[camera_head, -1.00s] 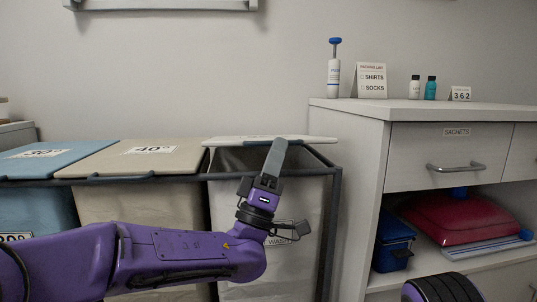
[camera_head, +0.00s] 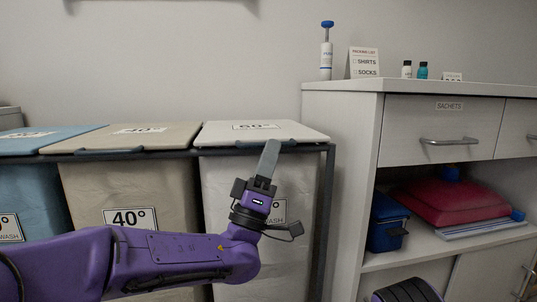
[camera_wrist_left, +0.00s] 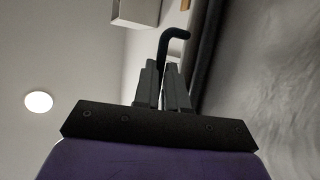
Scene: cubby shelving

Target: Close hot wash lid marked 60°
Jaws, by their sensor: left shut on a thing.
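The white hot wash lid marked 60° (camera_head: 225,134) lies flat and level with the neighbouring lids, on the rightmost bin of the row in the head view. Its white fabric bin (camera_head: 225,185) hangs below in a dark frame. My left gripper (camera_head: 270,150) is at the lid's front edge, with its fingers pointing up. In the left wrist view the fingers (camera_wrist_left: 165,75) are shut on the dark lid handle (camera_wrist_left: 173,36), whose hooked end sticks out beyond them. My right gripper is not seen.
A beige 40° lid (camera_head: 120,136) and a blue lid (camera_head: 35,140) lie to the left. A white cabinet (camera_head: 340,125) stands close on the right, with a bottle, cards and small bottles on top. Its open shelf holds a blue box (camera_head: 387,222) and a red bundle (camera_head: 445,202).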

